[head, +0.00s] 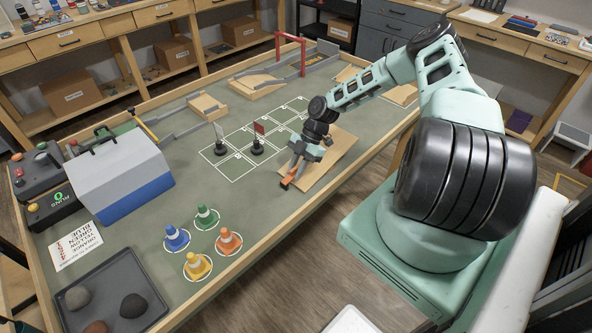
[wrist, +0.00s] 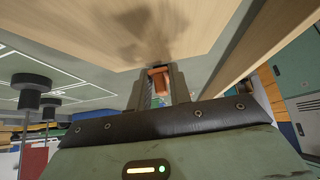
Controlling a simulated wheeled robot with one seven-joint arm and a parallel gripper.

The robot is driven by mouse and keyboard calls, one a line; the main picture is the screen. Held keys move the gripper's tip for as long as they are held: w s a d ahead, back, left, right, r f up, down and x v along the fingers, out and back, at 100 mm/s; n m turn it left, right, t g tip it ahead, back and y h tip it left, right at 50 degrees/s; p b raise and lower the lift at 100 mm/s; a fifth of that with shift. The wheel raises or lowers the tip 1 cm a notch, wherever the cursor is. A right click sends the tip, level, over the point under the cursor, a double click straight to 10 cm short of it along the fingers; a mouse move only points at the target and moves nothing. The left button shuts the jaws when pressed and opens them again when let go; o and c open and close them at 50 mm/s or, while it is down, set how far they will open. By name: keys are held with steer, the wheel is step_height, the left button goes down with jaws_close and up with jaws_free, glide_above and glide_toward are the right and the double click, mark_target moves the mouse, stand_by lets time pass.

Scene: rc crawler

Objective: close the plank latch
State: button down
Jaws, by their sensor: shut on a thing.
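The plank (head: 338,154) is a light wooden board lying near the right edge of the field table. It fills the upper part of the wrist view (wrist: 90,30). My gripper (head: 293,177) is at the plank's left end. Its fingers (wrist: 162,88) are shut on a small orange piece, apparently the plank latch (wrist: 157,71), against or close to the plank's face. The orange piece also shows at the gripper's tip in the head view (head: 286,184). The fingers and my arm hide part of it, so I cannot tell how the latch sits.
Two black-based flags (head: 257,148) stand on the white grid left of my gripper. Several striped cones (head: 198,265) stand nearer the front. A blue-and-grey box (head: 120,175) is at the left. The table's wooden rim (head: 262,246) runs close by; green surface between is clear.

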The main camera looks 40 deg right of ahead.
steer(key=shift+f, duration=0.1)
steer(key=c, duration=1.5)
jaws_free()
steer(key=b+v, duration=0.4)
steer(key=v, duration=1.3)
steer(key=shift+d, duration=0.15)
